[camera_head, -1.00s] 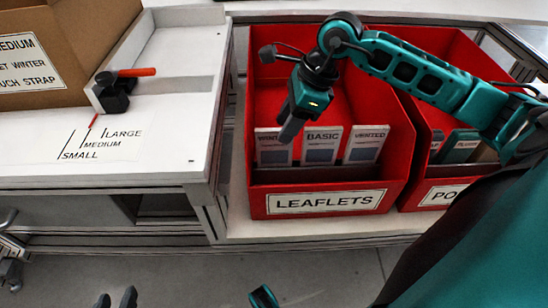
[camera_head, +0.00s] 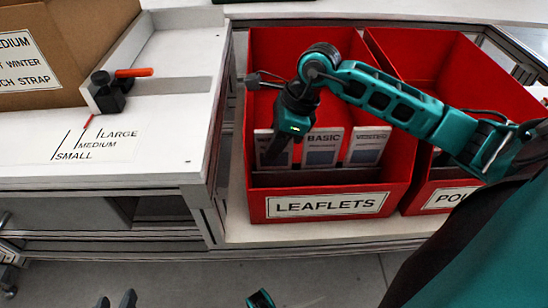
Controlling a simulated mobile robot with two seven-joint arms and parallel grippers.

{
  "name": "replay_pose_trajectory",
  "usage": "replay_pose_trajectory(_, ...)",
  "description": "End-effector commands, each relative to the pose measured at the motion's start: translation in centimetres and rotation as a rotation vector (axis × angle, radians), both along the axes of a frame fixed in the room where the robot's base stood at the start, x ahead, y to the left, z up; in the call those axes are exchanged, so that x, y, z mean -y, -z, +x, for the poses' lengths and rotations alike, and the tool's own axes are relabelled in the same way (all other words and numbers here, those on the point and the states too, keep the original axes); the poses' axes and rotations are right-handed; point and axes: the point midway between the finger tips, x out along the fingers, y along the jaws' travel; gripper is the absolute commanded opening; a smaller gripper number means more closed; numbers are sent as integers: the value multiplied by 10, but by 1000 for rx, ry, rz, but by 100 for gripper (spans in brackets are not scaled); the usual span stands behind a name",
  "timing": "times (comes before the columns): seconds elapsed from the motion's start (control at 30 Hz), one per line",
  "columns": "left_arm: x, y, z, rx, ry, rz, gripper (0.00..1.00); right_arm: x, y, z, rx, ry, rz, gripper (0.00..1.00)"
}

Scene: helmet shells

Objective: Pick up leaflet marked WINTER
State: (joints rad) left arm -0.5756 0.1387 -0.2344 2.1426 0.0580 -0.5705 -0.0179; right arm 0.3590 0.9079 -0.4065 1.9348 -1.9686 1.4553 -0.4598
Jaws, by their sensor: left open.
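The leaflet marked WINTER (camera_head: 262,136) stands upright at the left of a row in the red LEAFLETS bin (camera_head: 402,190). Its printed face is mostly hidden now behind my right gripper. My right gripper (camera_head: 271,158) points down into the bin, its dark fingers in front of or at this leaflet. They show edge-on, so their gap and any contact cannot be made out. My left gripper (camera_head: 115,300) is open and empty at the bottom edge, over the floor, with only its fingertips showing.
The BASIC leaflet (camera_head: 323,146) and VENTED leaflet (camera_head: 368,146) stand just right of it. A second red bin (camera_head: 420,65) adjoins on the right, partly behind my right arm. A white worktop (camera_head: 155,165) with a cardboard box (camera_head: 85,40) and an orange-handled clamp (camera_head: 108,92) lies left.

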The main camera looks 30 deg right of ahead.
Motion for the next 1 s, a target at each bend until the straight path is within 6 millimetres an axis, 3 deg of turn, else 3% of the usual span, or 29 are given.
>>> replay_pose_trajectory(0.23,-1,0,1,2,-3,1,43,0,0,0,0,0,0,0)
replay_pose_trajectory(0.77,-2,0,1,3,-4,2,43,0,-1,0,1,0,0,0)
replay_pose_trajectory(1.0,-3,-5,1,5,-5,3,43,0,-18,1,5,0,-1,0)
